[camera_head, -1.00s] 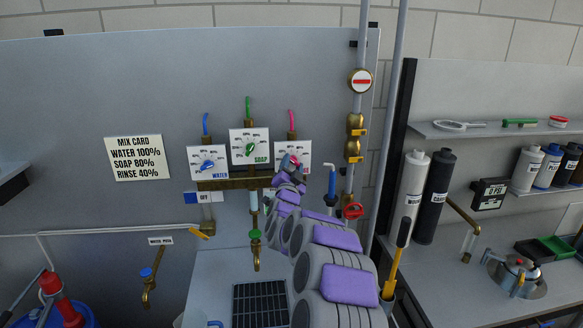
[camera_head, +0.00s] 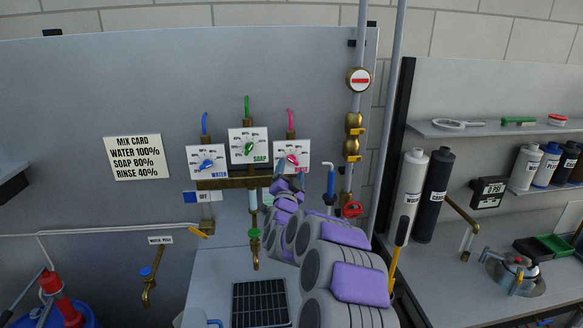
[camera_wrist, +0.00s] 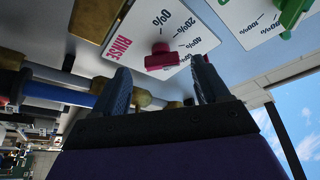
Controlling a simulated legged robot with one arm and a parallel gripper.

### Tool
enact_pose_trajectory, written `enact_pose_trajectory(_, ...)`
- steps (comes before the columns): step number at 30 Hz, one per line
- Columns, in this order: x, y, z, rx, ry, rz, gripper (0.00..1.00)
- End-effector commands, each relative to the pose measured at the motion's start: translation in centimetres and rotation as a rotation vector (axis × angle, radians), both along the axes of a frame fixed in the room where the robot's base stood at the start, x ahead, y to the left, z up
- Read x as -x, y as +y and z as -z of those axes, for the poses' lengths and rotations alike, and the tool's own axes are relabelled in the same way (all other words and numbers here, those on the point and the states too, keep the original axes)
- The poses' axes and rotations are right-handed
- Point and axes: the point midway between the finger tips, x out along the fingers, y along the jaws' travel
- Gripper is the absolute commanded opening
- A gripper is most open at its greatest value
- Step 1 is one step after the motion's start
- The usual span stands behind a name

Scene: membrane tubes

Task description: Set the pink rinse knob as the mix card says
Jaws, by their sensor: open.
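The mix card (camera_head: 134,158) on the back panel reads water 100%, soap 80%, rinse 40%. The pink rinse knob (camera_head: 292,160) sits on the rightmost white dial plate (camera_head: 303,148). In the wrist view the pink knob (camera_wrist: 162,58) is close, beyond my fingers, with 0%, 20% and 40% marks around it. Its bar lies roughly level there, its right end toward the 40% side; the exact reading is unclear. My gripper (camera_wrist: 163,82) is open and empty, apart from the knob. In the head view my gripper (camera_head: 287,183) is just below the rinse plate.
The blue water knob (camera_head: 208,163) and green soap knob (camera_head: 249,148) are on plates to the left. A brass pipe (camera_head: 230,183) runs under the dials. A vertical pipe with brass valves (camera_head: 353,135) and a red valve (camera_head: 351,209) stand to the right.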

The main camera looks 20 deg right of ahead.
Motion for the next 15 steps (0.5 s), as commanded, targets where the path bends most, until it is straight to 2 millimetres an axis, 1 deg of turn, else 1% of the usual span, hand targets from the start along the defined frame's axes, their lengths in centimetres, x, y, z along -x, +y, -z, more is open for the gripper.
enact_pose_trajectory(15, 6.1, 3.7, 2.3, -0.001, 0.003, -0.002, 0.74)
